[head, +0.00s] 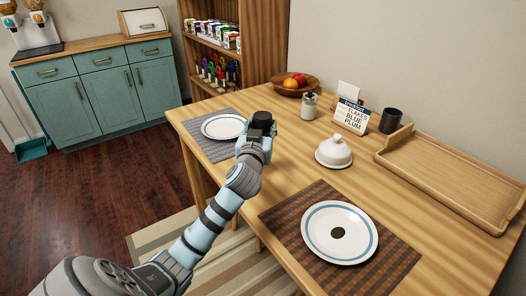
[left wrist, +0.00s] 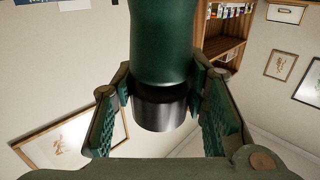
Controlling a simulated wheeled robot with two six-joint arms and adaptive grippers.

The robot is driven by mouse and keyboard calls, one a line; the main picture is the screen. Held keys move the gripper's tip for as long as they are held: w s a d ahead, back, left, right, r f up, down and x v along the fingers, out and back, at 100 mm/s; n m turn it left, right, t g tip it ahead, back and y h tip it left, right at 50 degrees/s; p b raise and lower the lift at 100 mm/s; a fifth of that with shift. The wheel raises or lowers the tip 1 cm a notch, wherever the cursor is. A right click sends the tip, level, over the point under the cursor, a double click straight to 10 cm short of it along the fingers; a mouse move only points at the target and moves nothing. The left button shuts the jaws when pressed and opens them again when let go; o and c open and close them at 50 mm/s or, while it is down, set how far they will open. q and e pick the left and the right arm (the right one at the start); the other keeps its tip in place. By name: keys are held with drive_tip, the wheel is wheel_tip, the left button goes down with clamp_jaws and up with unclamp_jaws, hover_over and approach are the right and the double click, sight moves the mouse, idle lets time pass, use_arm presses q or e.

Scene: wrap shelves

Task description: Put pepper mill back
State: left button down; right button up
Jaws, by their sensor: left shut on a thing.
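My left gripper (head: 265,140) is over the table near the far-left place setting, pointing away from me. In the left wrist view the left gripper (left wrist: 160,118) is shut on the pepper mill (left wrist: 162,45), a dark green cylinder with a silver metal band at its near end. The mill runs up out of the top of that view, so its far end is hidden. In the head view the mill is hard to make out at the dark end of the gripper. My right gripper is not in view.
On the wooden table (head: 300,165) are a fruit bowl (head: 293,87), a shaker (head: 309,106), a sign (head: 350,116), a dark cup (head: 390,120), a covered butter dish (head: 334,151), an empty tray (head: 450,180) and two plates, near (head: 322,245) and far (head: 222,127).

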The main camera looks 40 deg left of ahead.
use_arm(q)
wheel_tip(320, 180, down, 5)
drive_tip(key=shift+f+b, duration=0.2)
drive_tip(key=shift+b, duration=0.95)
drive_tip(key=shift+f, duration=0.1)
drive_tip(key=c, duration=1)
unclamp_jaws()
drive_tip(key=shift+o, duration=0.2)
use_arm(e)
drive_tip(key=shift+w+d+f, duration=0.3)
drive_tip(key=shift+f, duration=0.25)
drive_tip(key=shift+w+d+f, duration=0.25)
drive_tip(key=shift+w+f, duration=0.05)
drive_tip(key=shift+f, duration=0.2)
use_arm(q)
drive_tip(key=shift+s+d, duration=0.1)
drive_tip(key=p+v, duration=0.2)
drive_tip(key=v, duration=1)
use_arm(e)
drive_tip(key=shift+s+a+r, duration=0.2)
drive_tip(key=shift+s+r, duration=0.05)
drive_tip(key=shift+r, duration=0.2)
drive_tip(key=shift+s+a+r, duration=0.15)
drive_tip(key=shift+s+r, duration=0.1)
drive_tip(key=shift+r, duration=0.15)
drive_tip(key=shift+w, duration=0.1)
